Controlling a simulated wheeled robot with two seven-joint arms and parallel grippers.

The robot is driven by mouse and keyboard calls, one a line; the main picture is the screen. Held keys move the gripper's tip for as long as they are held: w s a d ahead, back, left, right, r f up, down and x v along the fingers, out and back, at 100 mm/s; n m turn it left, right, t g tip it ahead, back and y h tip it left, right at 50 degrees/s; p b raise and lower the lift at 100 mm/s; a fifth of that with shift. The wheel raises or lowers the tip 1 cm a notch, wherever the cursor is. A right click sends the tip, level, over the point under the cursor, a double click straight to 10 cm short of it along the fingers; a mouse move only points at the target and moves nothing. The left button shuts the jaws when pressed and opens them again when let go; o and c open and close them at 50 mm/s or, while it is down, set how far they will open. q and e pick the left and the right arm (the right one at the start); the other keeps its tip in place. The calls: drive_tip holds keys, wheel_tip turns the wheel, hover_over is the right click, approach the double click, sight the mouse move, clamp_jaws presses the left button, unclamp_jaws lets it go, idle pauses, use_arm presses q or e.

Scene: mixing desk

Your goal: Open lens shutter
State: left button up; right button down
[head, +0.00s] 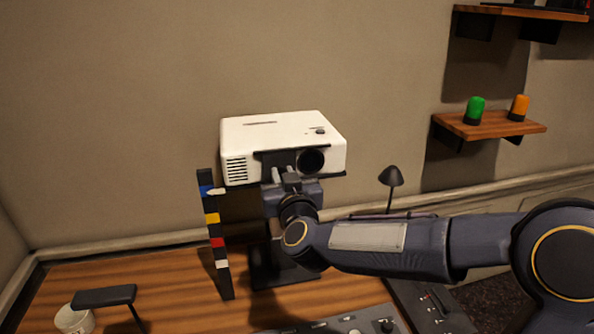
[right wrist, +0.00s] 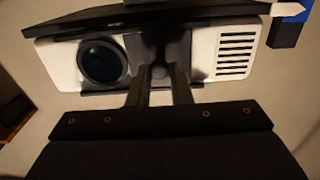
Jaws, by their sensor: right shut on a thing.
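A white projector (head: 285,131) sits on a black stand. Its round dark lens (head: 311,161) shows uncovered at the right of its front face, and also in the right wrist view (right wrist: 103,60), which is upside down. The dark lens shutter (head: 271,158) is beside the lens, toward the vent side; the right wrist view shows it too (right wrist: 173,45). My right gripper (head: 284,174) is in front of the projector, its fingers shut on the shutter's small handle (right wrist: 159,71). The fingers partly hide the handle. My left gripper is in neither view.
A black bar with coloured bands (head: 214,235) stands left of the projector. A dark lamp (head: 391,176) stands to the right. Mixing panels (head: 435,303) lie at the front. A white cup (head: 74,320) is at lower left. A wall shelf (head: 490,124) holds green and orange lights.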

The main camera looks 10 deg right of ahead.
drive_tip(key=shift+r, duration=0.1)
drive_tip(key=c, duration=1.3)
unclamp_jaws()
drive_tip(key=shift+s, duration=0.1)
drive_tip(key=s+b, duration=0.1)
drive_tip(key=s, duration=0.6)
drive_tip(key=shift+s+d, duration=0.15)
drive_tip(key=shift+s, duration=0.2)
